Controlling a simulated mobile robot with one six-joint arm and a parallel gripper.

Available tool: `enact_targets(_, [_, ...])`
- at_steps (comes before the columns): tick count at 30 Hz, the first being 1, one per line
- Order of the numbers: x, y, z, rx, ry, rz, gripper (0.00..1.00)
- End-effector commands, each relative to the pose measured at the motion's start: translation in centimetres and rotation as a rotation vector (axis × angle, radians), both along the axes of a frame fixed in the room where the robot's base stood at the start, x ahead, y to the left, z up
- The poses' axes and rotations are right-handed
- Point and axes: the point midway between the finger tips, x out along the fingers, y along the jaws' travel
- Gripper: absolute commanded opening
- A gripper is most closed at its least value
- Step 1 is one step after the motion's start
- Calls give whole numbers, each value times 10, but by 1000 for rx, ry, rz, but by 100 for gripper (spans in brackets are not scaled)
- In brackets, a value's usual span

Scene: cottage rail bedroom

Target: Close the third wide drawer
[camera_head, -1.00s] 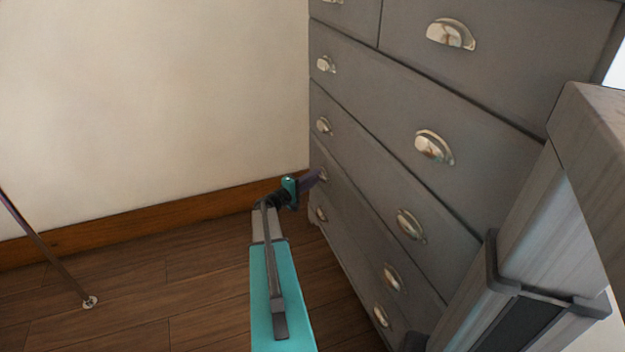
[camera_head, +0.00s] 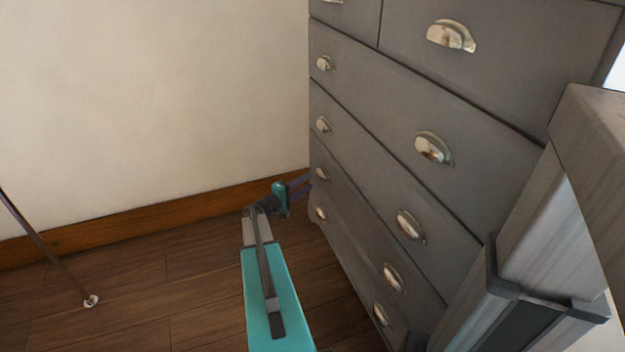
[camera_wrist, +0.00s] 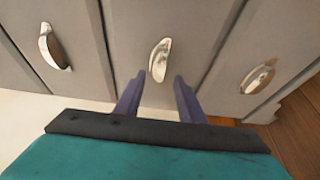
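The grey dresser's third wide drawer (camera_head: 358,236) has a left cup handle (camera_head: 320,173) and a right cup handle (camera_head: 392,277). Its front looks about level with the fronts above and below; I see no clear gap. My gripper (camera_head: 303,183) is at the drawer's left end, close to the left handle. In the wrist view, my gripper (camera_wrist: 157,92) has its two purple fingers apart with nothing between them. The third drawer's left handle (camera_wrist: 159,60) shows just beyond the fingertips, roughly centred between them. Whether the fingertips touch the front, I cannot tell.
The second wide drawer (camera_head: 375,170) is above and the bottom drawer (camera_head: 345,250) below. A pale wall (camera_head: 150,100) with a brown baseboard (camera_head: 150,220) stands behind. A thin metal leg (camera_head: 45,250) is at left. Wood floor (camera_head: 170,290) is clear between.

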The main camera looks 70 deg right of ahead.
Motion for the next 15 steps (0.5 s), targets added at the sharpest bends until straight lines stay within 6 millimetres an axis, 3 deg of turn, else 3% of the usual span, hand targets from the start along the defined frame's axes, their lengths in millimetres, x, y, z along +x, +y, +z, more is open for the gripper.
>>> enact_targets(9, [21,49,1,1,-1,1,36])
enact_targets(15, [30,71,0,1,-2,-2,36])
